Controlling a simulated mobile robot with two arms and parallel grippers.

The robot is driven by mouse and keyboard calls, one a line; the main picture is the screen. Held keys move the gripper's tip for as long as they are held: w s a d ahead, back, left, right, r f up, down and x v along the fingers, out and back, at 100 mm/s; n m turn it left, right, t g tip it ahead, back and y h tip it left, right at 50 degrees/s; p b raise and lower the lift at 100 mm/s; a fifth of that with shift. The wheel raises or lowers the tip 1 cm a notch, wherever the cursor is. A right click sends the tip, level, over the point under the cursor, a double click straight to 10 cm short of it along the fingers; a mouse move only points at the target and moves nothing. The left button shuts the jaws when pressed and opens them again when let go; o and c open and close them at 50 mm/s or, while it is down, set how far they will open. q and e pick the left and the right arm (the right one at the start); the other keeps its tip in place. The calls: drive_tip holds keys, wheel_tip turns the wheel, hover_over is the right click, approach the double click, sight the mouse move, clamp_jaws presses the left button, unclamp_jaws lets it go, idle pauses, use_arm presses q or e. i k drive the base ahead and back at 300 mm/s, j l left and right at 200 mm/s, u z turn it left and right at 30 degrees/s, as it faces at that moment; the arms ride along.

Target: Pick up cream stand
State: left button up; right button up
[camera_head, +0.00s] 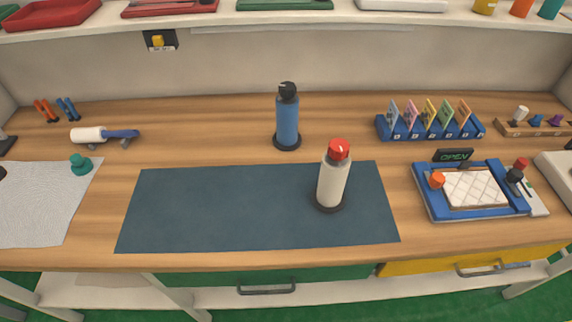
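The cream stand (331,183) is an upright cream cylinder with a red cap on top and a dark round base. It stands on the right part of the dark blue mat (230,207). Its base rests fully on the mat, towards the mat's right end. A blue stand (287,121) of similar shape, with a black cap and dark base, stands upright behind it on the bare wood. Neither of my grippers is clearly in view; small dark parts at the left edge cannot be made out.
A blue card rack (429,131) stands at the back right. A blue-framed tray (430,200) with a quilted white pad lies at the right. A white roller (88,135) and a grey sheet (40,212) with a green knob (80,162) are at the left. The mat's left part is clear.

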sight(328, 195)
drive_tip(key=l, duration=0.75)
drive_tip(key=k+l, duration=0.35)
drive_tip(key=i+j, duration=0.4)
